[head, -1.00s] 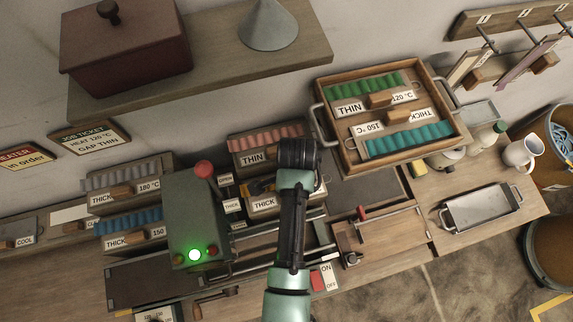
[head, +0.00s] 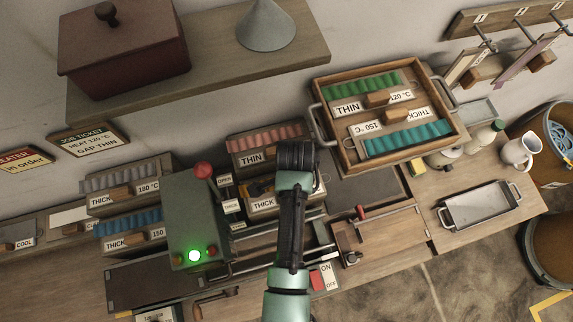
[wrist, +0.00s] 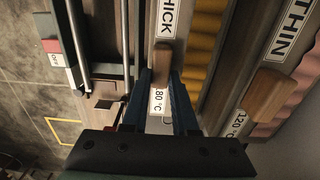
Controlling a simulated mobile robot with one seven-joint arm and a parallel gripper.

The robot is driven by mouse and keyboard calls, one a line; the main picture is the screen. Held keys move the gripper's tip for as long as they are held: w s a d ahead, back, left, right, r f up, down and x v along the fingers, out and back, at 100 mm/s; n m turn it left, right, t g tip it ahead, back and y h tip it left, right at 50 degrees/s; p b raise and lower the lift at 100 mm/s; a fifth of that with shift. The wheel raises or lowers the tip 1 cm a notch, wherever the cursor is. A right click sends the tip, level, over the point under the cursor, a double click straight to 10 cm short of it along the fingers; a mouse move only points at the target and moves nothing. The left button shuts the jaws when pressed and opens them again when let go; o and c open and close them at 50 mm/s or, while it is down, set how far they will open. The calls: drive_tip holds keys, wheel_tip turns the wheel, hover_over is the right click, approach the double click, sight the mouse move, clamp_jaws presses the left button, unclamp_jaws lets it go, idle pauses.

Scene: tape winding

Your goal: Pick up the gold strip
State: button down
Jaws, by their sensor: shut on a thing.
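The gold strip (wrist: 200,62) is a wavy yellow-gold strip on a holder with a wooden handle (wrist: 162,62) and labels reading THICK and 180 °C. My gripper (wrist: 161,82) has its blue fingers shut on this wooden handle in the wrist view. In the head view my arm covers much of the gold strip (head: 262,188), and only a little of it and its THICK label show. The fingertips are hidden there. I cannot tell whether the holder is clear of the surface under it.
A pink strip (head: 265,138) marked THIN lies just behind. A wooden tray (head: 352,172) with green and blue strips stands to the right. The green machine (head: 190,225) with a red knob and lit green lamp is on the left. A shelf (head: 200,73) overhangs behind.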

wheel_tip(320, 180, up, 10)
drive_tip(key=b, duration=0.1)
drive_tip(key=shift+b, duration=0.4)
